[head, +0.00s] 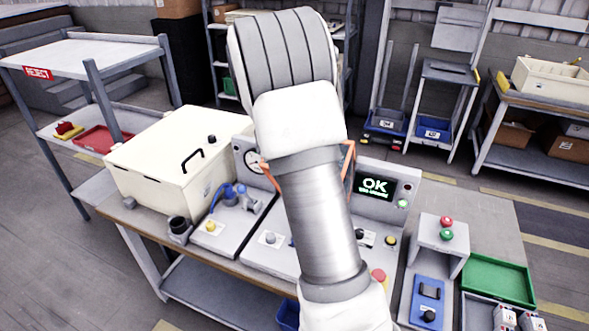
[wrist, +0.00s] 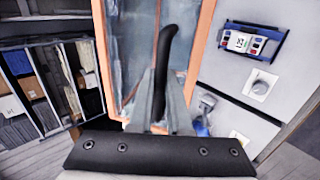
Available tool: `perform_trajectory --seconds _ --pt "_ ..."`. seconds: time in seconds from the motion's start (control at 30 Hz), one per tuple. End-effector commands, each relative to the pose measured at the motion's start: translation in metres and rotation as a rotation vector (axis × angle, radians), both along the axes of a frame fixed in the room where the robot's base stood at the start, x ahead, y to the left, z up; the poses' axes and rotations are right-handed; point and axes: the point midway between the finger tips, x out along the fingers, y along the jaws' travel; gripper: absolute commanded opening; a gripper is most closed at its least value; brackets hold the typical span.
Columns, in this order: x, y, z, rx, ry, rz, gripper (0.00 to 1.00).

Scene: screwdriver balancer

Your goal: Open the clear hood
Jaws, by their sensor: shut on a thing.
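The clear hood has an orange frame (wrist: 203,50) around a see-through panel (wrist: 132,45) and fills the upper middle of the wrist view. A black curved handle (wrist: 167,45) stands on it. My gripper (wrist: 162,95) is shut on this handle, with a grey finger on each side of its lower part. In the head view, my arm covers the gripper, the handle and most of the hood. Only orange frame edges (head: 349,170) show on both sides of the arm. How far the hood is raised cannot be told.
An OK screen (head: 376,186) stands right of the hood and a dial gauge (head: 252,161) left of it. A cream box with a black handle (head: 165,150) sits on the bench's left. A grey button stand (head: 440,240) and green tray (head: 497,278) are at right.

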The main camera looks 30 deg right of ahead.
Motion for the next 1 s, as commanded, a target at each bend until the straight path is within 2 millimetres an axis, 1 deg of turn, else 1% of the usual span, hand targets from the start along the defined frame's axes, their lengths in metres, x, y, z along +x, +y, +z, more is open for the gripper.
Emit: perform_trajectory --seconds 0.03,0.1,0.23,0.7,0.73,0.87,1.0 --pt "0.003 -0.005 0.004 0.001 -0.001 -0.004 0.0" --pt "0.006 -0.01 0.006 0.0 -0.002 -0.004 0.0" --pt "0.011 -0.015 0.008 0.0 0.0 -0.003 0.0" --pt "0.012 -0.017 0.008 0.0 0.0 -0.003 0.0" --pt "0.012 -0.017 0.008 0.0 0.0 -0.003 0.21" --pt "0.012 -0.017 0.008 0.0 0.0 -0.003 0.45" --pt "0.012 -0.017 0.008 0.0 0.001 -0.002 0.45"
